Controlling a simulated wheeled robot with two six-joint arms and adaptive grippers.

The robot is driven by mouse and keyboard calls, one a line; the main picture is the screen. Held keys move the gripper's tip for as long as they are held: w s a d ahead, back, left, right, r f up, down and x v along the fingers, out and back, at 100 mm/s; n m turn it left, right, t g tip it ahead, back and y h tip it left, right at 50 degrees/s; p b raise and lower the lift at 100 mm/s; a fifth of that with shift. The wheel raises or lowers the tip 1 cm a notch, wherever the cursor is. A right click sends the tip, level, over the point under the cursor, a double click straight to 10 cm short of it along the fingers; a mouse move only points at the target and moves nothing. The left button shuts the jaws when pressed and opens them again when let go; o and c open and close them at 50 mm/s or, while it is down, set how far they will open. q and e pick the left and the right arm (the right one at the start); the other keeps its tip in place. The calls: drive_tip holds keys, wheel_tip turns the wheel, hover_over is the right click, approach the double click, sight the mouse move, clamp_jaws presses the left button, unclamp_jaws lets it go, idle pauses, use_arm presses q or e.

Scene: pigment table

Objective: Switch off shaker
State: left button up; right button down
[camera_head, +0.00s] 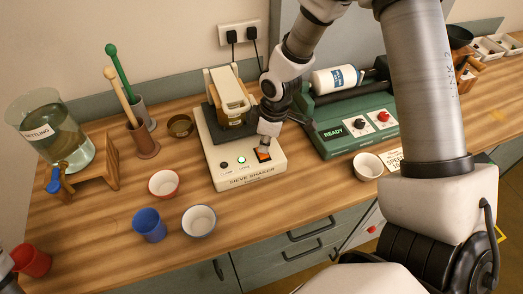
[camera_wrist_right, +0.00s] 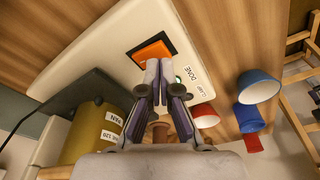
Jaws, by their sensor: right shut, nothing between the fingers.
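The sieve shaker (camera_head: 222,168) is a cream box with a sieve stack clamped on top, standing on the wooden table. Its orange rocker switch (camera_head: 264,155) is at the front right of the top, and a green lamp (camera_head: 241,160) is lit. My right gripper (camera_head: 265,146) is shut and empty, pointing down just over the switch. In the right wrist view, the fingertips (camera_wrist_right: 159,66) lie beside the orange switch (camera_wrist_right: 153,47) and partly cover the green lamp; I cannot tell whether they touch. A sliver of what seems my left gripper (camera_head: 5,266) shows at the left edge.
A green roller machine (camera_head: 338,137) marked READY stands right of the shaker. A white bowl (camera_head: 368,166), red-rimmed bowl (camera_head: 163,183), blue-rimmed bowl (camera_head: 199,220), blue cup (camera_head: 149,225) and red cup (camera_head: 31,261) stand towards the front. A water jar (camera_head: 52,130) is at left.

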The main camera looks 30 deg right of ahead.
sight(264, 155)
drive_tip(key=shift+f+b, duration=0.75)
drive_tip(key=shift+f, duration=0.35)
idle(0.6)
wheel_tip(264, 155, up, 7)
drive_tip(key=p, duration=0.7)
drive_tip(key=shift+r, duration=0.15)
